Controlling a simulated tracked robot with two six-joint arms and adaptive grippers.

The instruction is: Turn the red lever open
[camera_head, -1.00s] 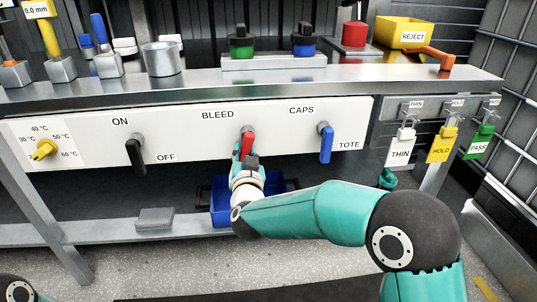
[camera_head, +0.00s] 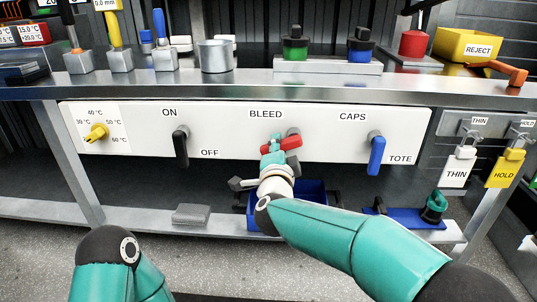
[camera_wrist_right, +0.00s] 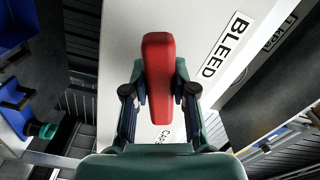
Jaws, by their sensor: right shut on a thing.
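The red lever (camera_head: 290,142) is on the white panel below the BLEED label. Its handle now lies roughly level, reaching left from its grey pivot. My right gripper (camera_head: 272,150) is shut on the handle and covers part of it. In the right wrist view the red lever (camera_wrist_right: 158,60) sits between the two fingers of the right gripper (camera_wrist_right: 159,90), with the BLEED label beside it. My left arm shows only as a link at the lower left; its gripper is out of view.
A black lever (camera_head: 181,146) by ON/OFF and a blue lever (camera_head: 376,155) by CAPS/TOTE hang down on either side. A yellow knob (camera_head: 97,132) is at the panel's left. A blue bin (camera_head: 312,190) stands below, behind my right wrist. Padlocks with tags hang at the right.

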